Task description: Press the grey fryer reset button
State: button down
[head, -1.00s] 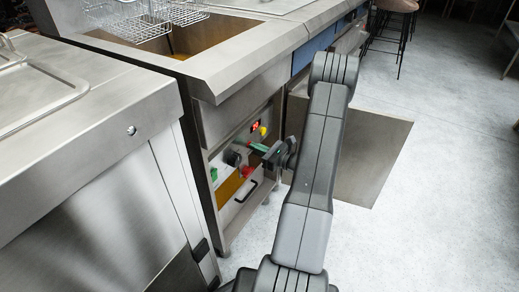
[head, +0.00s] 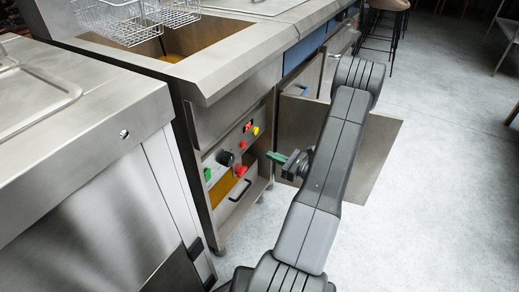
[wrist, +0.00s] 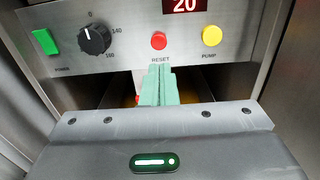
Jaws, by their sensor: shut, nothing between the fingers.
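The fryer control panel (wrist: 130,62) has a red round button (wrist: 159,41) above the printed word RESET. No grey button shows; the reset button looks red. It also shows in the head view (head: 243,144). My gripper (wrist: 160,70) has pale green fingers that are shut together and empty. In the wrist view the fingertips overlap the panel's lower edge, just below the RESET label. In the head view my gripper (head: 269,155) points left toward the panel, with a visible gap between fingertips and panel.
A yellow PUMP button (wrist: 211,36), black dial (wrist: 94,39), green switch (wrist: 45,42) and red display (wrist: 185,4) share the panel. A lower red part (head: 241,171) sits beneath. An open cabinet door (head: 375,150) stands behind my arm. A steel counter (head: 90,130) is at left.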

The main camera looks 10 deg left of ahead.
jog(key=v, duration=0.3)
jog(key=shift+s+d, duration=0.1)
jog(key=shift+d, duration=0.2)
dwell(0.3)
